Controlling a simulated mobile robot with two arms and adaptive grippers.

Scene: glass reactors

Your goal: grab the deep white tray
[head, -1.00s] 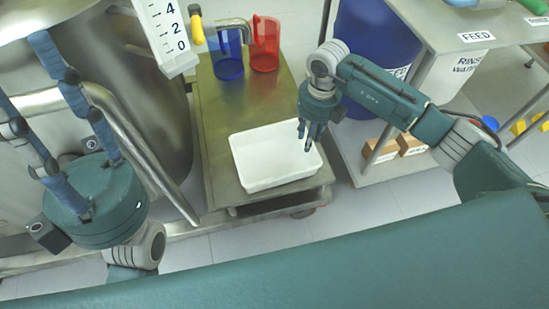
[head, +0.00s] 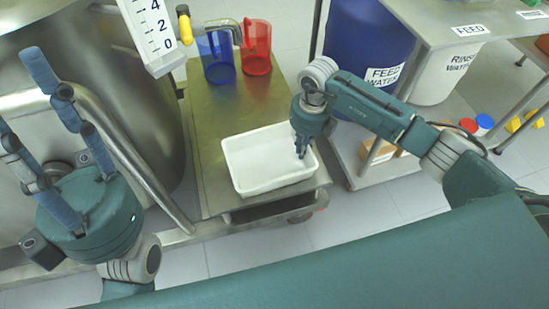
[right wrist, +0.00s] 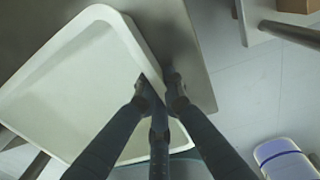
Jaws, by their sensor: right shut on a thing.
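The deep white tray (head: 232,172) sits on the right front part of the steel cart top in the head view, and its inside looks empty. My right gripper (head: 302,154) is at the tray's right wall, pointing down, and is shut on that wall. In the right wrist view the fingers (right wrist: 160,100) meet at the rim of the white tray (right wrist: 75,90), with fingers on both sides of the wall. My left gripper (head: 65,120) is at the left, pointing up with its fingers spread apart, empty and away from the tray.
The steel cart (head: 210,120) also bears a blue jug (head: 218,62) and a red jug (head: 257,52) behind the tray. A large steel vessel (head: 150,110) stands left of the cart. A blue feed water drum (head: 365,45) and a shelf are to the right.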

